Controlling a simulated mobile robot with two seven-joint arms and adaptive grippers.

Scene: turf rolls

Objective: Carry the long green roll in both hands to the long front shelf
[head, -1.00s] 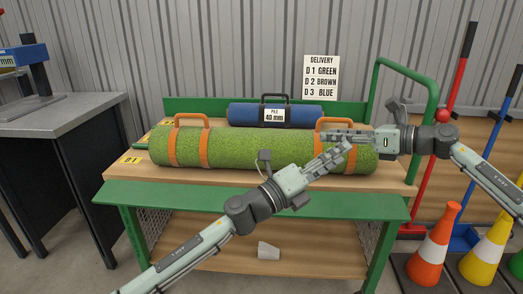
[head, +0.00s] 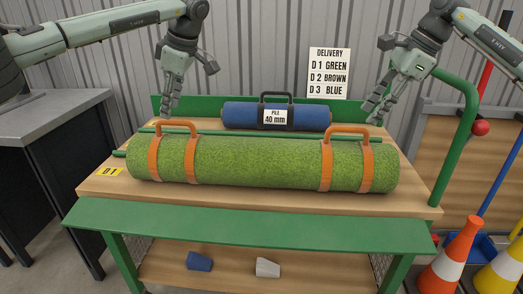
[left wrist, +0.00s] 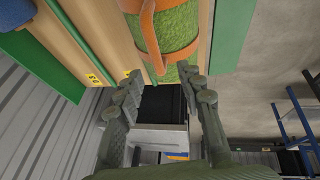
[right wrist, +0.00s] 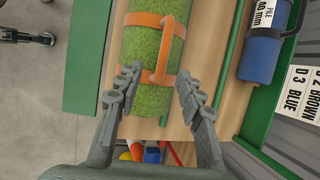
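The long green roll (head: 260,162) lies lengthwise on the wooden bench top (head: 100,188), with orange straps and an orange handle loop near each end. The long green front shelf (head: 260,224) runs bare along the bench's front edge. My left gripper (head: 171,102) is open and empty above the left handle (head: 177,124); in the left wrist view that handle (left wrist: 150,40) shows ahead of the spread fingers. My right gripper (head: 377,106) is open and empty above the right handle (head: 347,131); in the right wrist view this handle (right wrist: 163,62) shows beyond the spread fingers.
A blue roll (head: 235,115) with a black handle lies behind the green one. A green rail (head: 466,120) rises at the right end. Cones (head: 450,255) stand at right, a grey table (head: 50,125) at left. Blue (head: 199,261) and white (head: 267,267) pieces lie on the lower shelf.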

